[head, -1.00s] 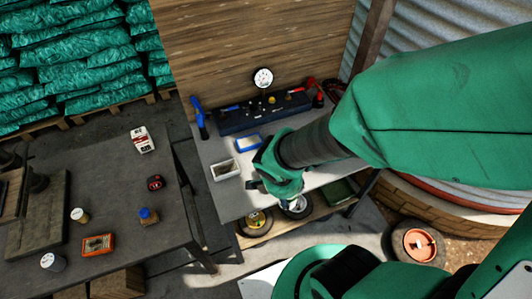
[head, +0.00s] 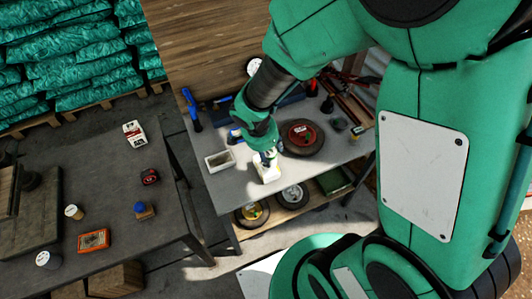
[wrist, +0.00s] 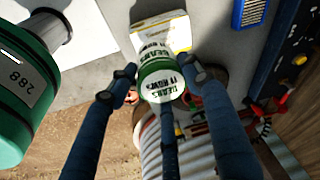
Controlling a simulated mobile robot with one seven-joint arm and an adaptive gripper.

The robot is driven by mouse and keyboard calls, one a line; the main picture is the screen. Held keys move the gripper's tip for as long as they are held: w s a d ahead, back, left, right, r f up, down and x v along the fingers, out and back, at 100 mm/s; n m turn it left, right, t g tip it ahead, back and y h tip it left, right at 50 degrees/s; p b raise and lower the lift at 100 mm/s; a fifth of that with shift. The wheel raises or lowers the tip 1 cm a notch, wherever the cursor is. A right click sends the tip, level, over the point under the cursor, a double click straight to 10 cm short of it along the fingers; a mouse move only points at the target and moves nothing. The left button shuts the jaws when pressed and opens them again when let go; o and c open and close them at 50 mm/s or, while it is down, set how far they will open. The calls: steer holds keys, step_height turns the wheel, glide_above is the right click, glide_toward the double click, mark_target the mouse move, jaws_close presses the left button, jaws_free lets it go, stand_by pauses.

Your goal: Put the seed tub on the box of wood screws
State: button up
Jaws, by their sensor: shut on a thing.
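My gripper (wrist: 162,74) is shut on a green and white seed tub (wrist: 160,84) with "BEANS" lettering on it. In the head view the tub (head: 269,156) shows just under my gripper (head: 266,150). A white box with yellow markings (wrist: 163,35) lies right beyond the tub in the wrist view. I take it for the box of wood screws, but its print is too small to read. In the head view the box (head: 267,174) is near the bench's front edge, directly below the tub. I cannot tell whether tub and box touch.
On the grey bench (head: 232,187) stand an open grey tray (head: 219,161) to the left and a red-centred disc (head: 302,136) to the right. A blue-handled tool (head: 192,110) stands at the back left. Another dark bench (head: 110,190) with several small items is at the left.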

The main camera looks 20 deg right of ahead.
steer(key=shift+w+f, duration=0.1)
steer(key=shift+w, duration=1.1)
steer(key=shift+f+b, duration=0.6)
steer(key=shift+f, duration=1.15)
steer(key=shift+f, duration=0.15)
steer(key=o, duration=1.3)
steer(key=shift+c, duration=0.2)
steer(key=shift+r, duration=0.25)
steer(key=p+v, duration=0.2)
steer(key=v, duration=0.9)
steer(key=shift+s+r+p, duration=0.15)
steer(key=shift+r+p, duration=0.2)
steer(key=shift+r, duration=0.05)
